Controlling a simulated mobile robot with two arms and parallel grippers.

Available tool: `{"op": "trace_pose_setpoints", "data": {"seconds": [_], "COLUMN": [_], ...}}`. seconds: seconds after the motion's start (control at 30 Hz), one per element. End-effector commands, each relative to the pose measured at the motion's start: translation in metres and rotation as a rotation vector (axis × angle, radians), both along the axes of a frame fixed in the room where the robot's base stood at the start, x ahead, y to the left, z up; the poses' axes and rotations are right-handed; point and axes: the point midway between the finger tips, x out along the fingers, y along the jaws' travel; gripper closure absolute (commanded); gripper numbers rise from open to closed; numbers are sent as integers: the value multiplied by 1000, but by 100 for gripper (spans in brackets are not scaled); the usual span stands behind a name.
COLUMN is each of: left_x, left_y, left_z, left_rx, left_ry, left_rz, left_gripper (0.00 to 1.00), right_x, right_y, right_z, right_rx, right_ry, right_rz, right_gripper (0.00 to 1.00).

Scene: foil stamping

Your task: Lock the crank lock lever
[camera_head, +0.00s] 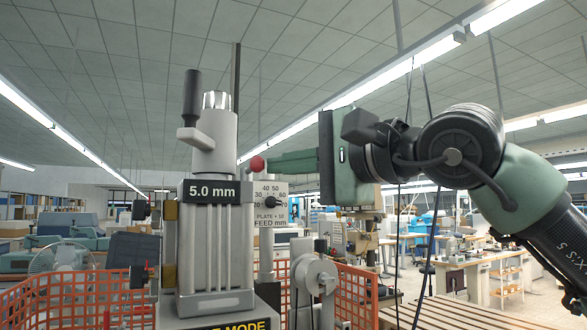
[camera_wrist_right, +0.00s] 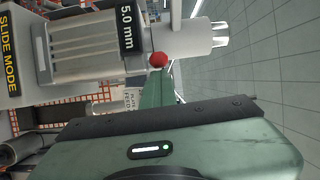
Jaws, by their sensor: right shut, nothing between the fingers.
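The grey machine head (camera_head: 215,245) with a "5.0 mm" label stands upright in the middle of the head view. On its top sits a crank with a grey arm (camera_head: 197,138) and an upright black handle (camera_head: 192,97). A red ball knob (camera_head: 257,163), apparently the end of the lock lever, shows just right of the label; its stem is hard to make out. My right gripper (camera_head: 270,164) comes in from the right, shut and empty, its fingertips right beside the red knob. In the wrist view the red knob (camera_wrist_right: 158,59) sits at the tip of the green fingers (camera_wrist_right: 156,88); contact is unclear. My left gripper is not in view.
A feed dial plate (camera_head: 270,203) is just below the right fingers. A grey handwheel (camera_head: 314,275) sits lower right of the machine head. Orange mesh fencing (camera_head: 357,295) stands on both sides. Open air surrounds the crank above.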

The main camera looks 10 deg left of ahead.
Motion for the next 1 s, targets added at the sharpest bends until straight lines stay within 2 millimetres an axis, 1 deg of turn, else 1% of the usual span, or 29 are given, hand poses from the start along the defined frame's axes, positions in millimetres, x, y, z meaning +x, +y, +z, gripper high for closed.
{"op": "trace_pose_setpoints", "data": {"seconds": [0.03, 0.17, 0.27, 0.5, 0.63, 0.8, 1.0], "left_x": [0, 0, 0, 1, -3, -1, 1], "left_y": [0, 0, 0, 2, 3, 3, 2], "left_z": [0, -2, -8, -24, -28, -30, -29], "left_rx": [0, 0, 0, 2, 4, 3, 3], "left_ry": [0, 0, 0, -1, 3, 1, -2], "left_rz": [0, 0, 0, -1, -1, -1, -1], "left_gripper": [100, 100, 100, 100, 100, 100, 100], "right_x": [-12, -13, -15, -25, -29, -32, -32], "right_y": [10, 7, -2, -46, -65, -75, -76], "right_z": [-1, -2, -3, -6, -7, -6, -5], "right_rx": [-7, -6, -3, 3, 5, 6, 7], "right_ry": [-5, -5, -6, -1, 4, 6, 6], "right_rz": [30, 29, 26, 10, 3, 1, 1], "right_gripper": [100, 100, 100, 100, 100, 100, 100]}}
